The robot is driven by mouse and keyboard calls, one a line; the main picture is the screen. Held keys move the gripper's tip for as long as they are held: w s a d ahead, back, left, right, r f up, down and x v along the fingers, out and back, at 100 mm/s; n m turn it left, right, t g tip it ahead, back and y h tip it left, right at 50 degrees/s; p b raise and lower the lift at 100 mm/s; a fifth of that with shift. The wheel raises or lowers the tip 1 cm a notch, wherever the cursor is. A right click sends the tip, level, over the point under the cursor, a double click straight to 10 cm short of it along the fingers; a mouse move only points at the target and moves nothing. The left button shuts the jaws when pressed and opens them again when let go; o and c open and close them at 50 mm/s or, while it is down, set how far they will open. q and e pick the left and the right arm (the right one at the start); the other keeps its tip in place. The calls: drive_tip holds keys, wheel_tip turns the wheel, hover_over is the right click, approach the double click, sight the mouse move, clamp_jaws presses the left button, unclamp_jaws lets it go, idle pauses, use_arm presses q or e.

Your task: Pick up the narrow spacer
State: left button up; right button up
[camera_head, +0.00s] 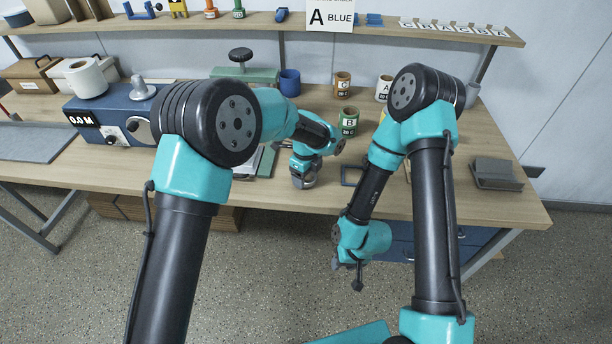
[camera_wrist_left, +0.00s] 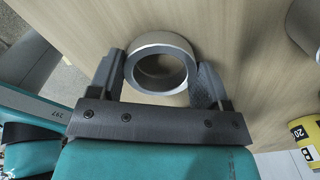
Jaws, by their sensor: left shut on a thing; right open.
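A short grey ring with a wide round hole (camera_wrist_left: 165,47), a spacer by its look, sits between the two fingers of my left gripper (camera_wrist_left: 160,75) in the left wrist view. The fingers press on its opposite sides. I cannot tell if it touches the table. In the head view my left gripper (camera_head: 304,174) is low near the table's front edge, and its arm partly hides the ring. My right gripper (camera_head: 348,273) is open and empty, hanging in front of the table's front edge.
Cans marked C (camera_head: 342,86), A (camera_head: 384,89) and B (camera_head: 348,123) stand behind my left gripper. A small dark frame (camera_head: 352,183) lies to its right. A grey block (camera_head: 494,172) is at the table's right. A blue machine (camera_head: 112,122) stands at left.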

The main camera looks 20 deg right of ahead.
use_arm(q)
wheel_tip(320, 180, up, 3)
drive_tip(key=shift+f, duration=0.1)
drive_tip(key=shift+s+r, duration=0.2)
drive_tip(key=shift+r, duration=0.05)
drive_tip(key=s+a+r, duration=0.1)
drive_tip(key=s+a, duration=0.3)
drive_tip(key=s, duration=1.1)
drive_tip(key=shift+a+r, duration=0.15)
